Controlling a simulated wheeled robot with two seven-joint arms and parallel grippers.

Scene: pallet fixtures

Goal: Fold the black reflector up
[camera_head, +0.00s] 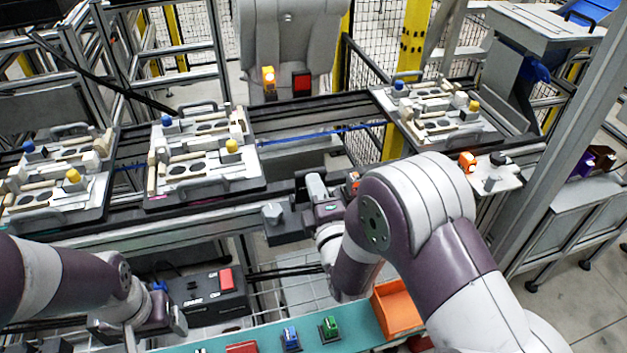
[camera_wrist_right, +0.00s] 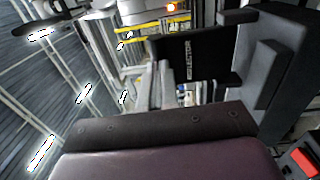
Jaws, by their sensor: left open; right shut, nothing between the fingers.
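The black reflector (camera_wrist_right: 200,55) shows in the right wrist view as a flat dark plate with white lettering along its edge. It stands beside a dark grey block (camera_wrist_right: 268,70). In the head view a dark block (camera_head: 288,226) sits at the near edge of the conveyor, but I cannot make out the plate there. My right gripper (camera_head: 318,188) is shut and empty at the conveyor's near edge, just right of that block. Its fingertips are small, and contact with the reflector cannot be told. My left gripper (camera_head: 160,326) is open at the lower left, apart from the conveyor.
Pallet fixtures (camera_head: 204,190) stand on the conveyor, with another (camera_head: 440,135) further right. A black box with a red button (camera_head: 225,280) lies below the conveyor, beside my left gripper. An orange bin (camera_head: 396,312) and a teal shelf (camera_head: 362,333) with small parts are at the front.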

